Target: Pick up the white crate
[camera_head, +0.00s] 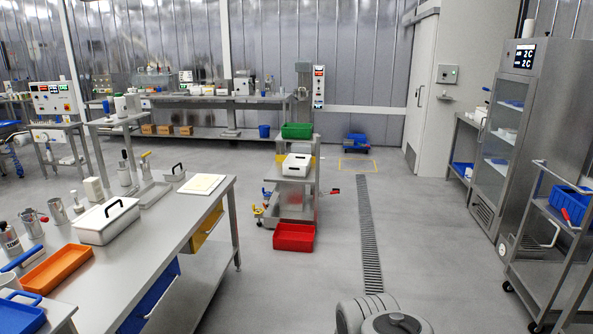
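A white crate (297,166) sits on the middle level of a grey metal cart (314,187) in the centre of the room. It looks small from here, and its contents are too small to tell. A green crate (297,130) is on the cart's top, above and behind it. A red crate (294,238) is low at the cart's front. My gripper is not in view; only rounded grey parts of my own body show at the bottom edge.
A steel table (150,245) at left holds a white box with a black handle (106,220) and an orange tray (58,268). A metal trolley (555,245) stands at right. A drain grate (369,235) runs along open floor. Blue crates (356,142) are farther back.

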